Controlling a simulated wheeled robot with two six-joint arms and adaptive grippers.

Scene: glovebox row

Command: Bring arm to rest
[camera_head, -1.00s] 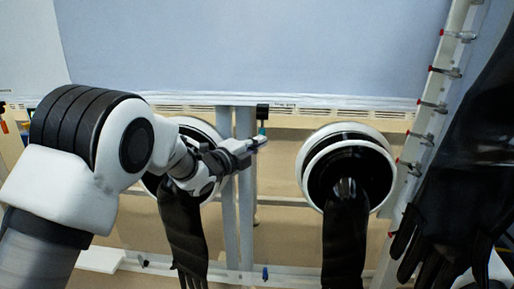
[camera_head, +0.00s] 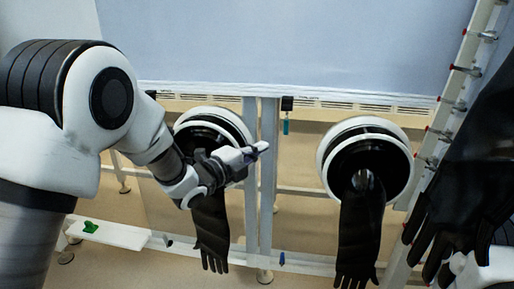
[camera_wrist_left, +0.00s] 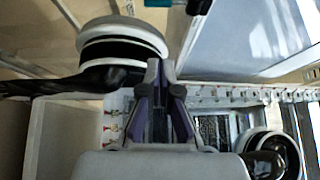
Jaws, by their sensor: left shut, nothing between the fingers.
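My left arm comes in from the left in the head view. Its gripper (camera_head: 262,147) is shut and empty. It is in front of the left glove port (camera_head: 215,115), its tips pointing right across the grey upright post. In the left wrist view the two fingers (camera_wrist_left: 158,66) come together at their tips with nothing between them. The tips overlap a white-rimmed port (camera_wrist_left: 120,35) in the picture; I cannot tell the distance. My right gripper is not in view.
A black glove (camera_head: 212,230) hangs from the left port, another (camera_head: 358,235) from the right port (camera_head: 330,155). A large black glove (camera_head: 465,175) fills the right edge beside a slanted white rail (camera_head: 447,110). A white shelf (camera_head: 115,233) holding a green item (camera_head: 90,227) is low left.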

